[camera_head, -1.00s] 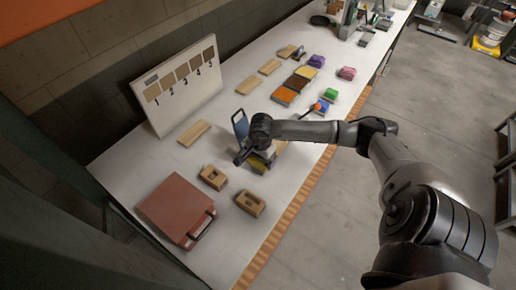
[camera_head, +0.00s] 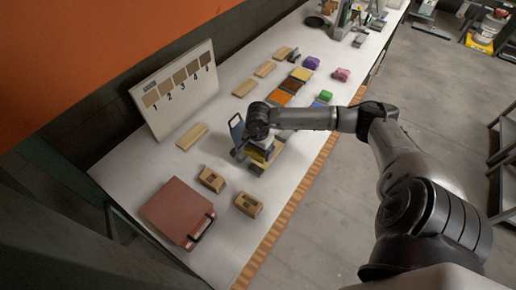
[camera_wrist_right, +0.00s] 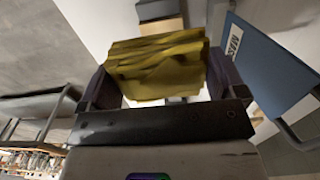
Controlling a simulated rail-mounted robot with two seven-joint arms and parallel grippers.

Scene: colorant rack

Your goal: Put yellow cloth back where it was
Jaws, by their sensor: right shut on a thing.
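The folded yellow cloth (camera_head: 259,154) is between the fingers of my right gripper (camera_head: 257,149), partly hidden by the wrist. In the right wrist view the yellow cloth (camera_wrist_right: 155,66) spans the gap between the two dark fingers, and the gripper is shut on it. In the head view the gripper is over the front middle of the white bench, close to the blue sign (camera_head: 236,130). The sign (camera_wrist_right: 265,62) stands just right of the cloth in the wrist view. I cannot tell whether the cloth touches anything below. My left gripper is not in view.
Two small wooden boxes (camera_head: 212,180) and a red case (camera_head: 162,207) stand nearer. A board with numbered swatches (camera_head: 153,107) stands behind.

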